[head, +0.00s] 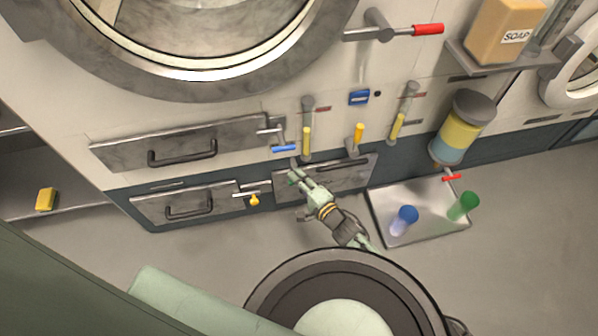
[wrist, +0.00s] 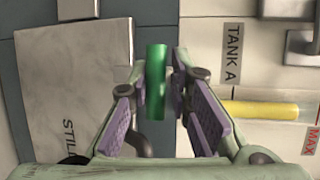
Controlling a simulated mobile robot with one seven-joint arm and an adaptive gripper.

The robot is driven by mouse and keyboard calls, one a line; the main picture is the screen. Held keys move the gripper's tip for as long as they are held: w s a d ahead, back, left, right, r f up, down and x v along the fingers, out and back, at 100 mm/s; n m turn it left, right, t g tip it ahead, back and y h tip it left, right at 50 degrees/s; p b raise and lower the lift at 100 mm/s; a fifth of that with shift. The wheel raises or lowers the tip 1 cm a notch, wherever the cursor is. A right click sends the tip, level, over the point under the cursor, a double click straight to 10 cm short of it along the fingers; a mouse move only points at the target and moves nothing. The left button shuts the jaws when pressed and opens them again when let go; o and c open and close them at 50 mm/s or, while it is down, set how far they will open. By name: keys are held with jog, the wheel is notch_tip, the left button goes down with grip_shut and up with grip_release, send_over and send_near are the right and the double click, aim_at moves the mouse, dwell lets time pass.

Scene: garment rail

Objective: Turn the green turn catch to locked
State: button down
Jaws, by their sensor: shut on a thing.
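The green turn catch (wrist: 156,78) has a green bar-shaped handle, which stands upright in the wrist view between my two purple-padded fingers. My gripper (wrist: 158,85) is shut on this handle. In the head view my gripper (head: 295,178) reaches the low grey flap panel in the middle of the machine front, and the fingers mostly hide the green catch there. A panel with a partly cut-off label, "STILL" (wrist: 75,75), lies left of the handle in the wrist view. I cannot read a locked mark.
A blue-handled catch (head: 283,149) is just above my gripper, and a yellow-handled one (head: 254,200) is to its left. Yellow gauge tubes (head: 307,140) and an orange lever (head: 359,132) are above right. A floor tray (head: 382,228) with blue-topped and green cups stands right.

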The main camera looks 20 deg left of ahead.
jog(key=shift+s+f, duration=0.15)
jog(key=shift+f, duration=0.2)
jog(key=c, duration=1.6)
grip_release()
jog(key=shift+o, duration=0.2)
jog(key=shift+r, duration=0.1)
jog(key=shift+d+r, duration=0.1)
jog(key=shift+s+d, duration=0.15)
jog(key=shift+d, duration=0.2)
jog(key=v, duration=1.1)
jog(key=shift+r, duration=0.1)
jog(key=shift+s, duration=0.1)
